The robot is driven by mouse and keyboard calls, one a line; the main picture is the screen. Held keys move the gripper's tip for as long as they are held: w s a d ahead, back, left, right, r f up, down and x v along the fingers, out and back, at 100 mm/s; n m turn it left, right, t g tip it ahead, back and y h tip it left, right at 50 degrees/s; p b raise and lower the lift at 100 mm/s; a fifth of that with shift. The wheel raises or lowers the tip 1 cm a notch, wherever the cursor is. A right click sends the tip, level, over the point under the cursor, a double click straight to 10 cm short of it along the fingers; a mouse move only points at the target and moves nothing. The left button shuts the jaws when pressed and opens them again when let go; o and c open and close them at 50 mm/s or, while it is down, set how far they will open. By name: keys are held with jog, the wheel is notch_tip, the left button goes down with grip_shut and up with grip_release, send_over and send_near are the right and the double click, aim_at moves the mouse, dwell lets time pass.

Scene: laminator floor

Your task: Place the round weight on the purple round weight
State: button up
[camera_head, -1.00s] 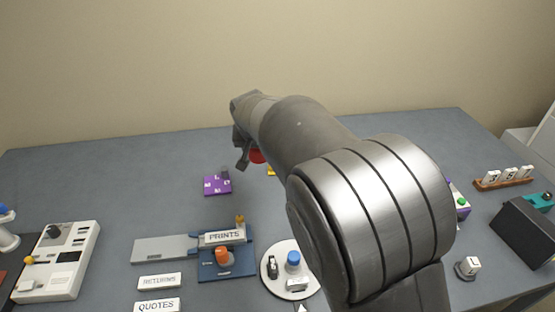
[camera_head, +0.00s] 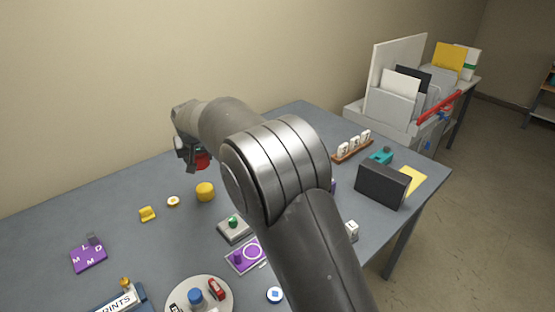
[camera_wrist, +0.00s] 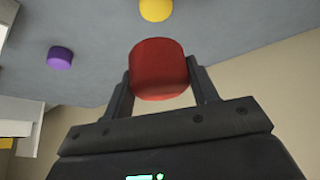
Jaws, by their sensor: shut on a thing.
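My gripper (camera_head: 188,150) is shut on a red round weight (camera_head: 203,160) and holds it up over the back part of the table. In the wrist view the red weight (camera_wrist: 159,69) sits between the two fingers of my gripper (camera_wrist: 160,88). The purple round weight (camera_wrist: 60,57) shows in the wrist view at the upper left, on the grey table and apart from the red weight. I cannot make it out for sure in the head view, where my arm covers part of the table.
A yellow round weight (camera_head: 205,191) stands on the table below my gripper; it also shows in the wrist view (camera_wrist: 156,9). A black box (camera_head: 383,186) stands at the right.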

jog(key=w+d+m, duration=0.1)
jog(key=w+d, duration=0.5)
jog(key=d, duration=0.5)
jog(key=w+d+f+m+h, duration=0.1)
jog(key=w+d, duration=0.5)
jog(key=d, duration=0.5)
jog(key=w+d+m, duration=0.1)
jog(key=w+d, duration=0.6)
jog(key=d, duration=0.4)
jog(key=w+a+f, duration=0.1)
jog(key=a+f, duration=0.1)
jog(key=a, duration=0.1)
jog(key=w+a+f, duration=0.1)
jog(key=a+f, duration=0.1)
jog(key=a, duration=0.2)
jog(key=w+a+f, duration=0.1)
jog(key=a+f, duration=0.1)
jog(key=a, duration=0.1)
jog(key=shift+a+f, duration=0.3)
jog(key=shift+f, duration=2.05)
jog(key=o, duration=1.2)
jog(key=shift+f, duration=0.2)
jog(key=v, duration=1.2)
jog(key=shift+s+r, duration=0.1)
jog(key=shift+s, duration=0.2)
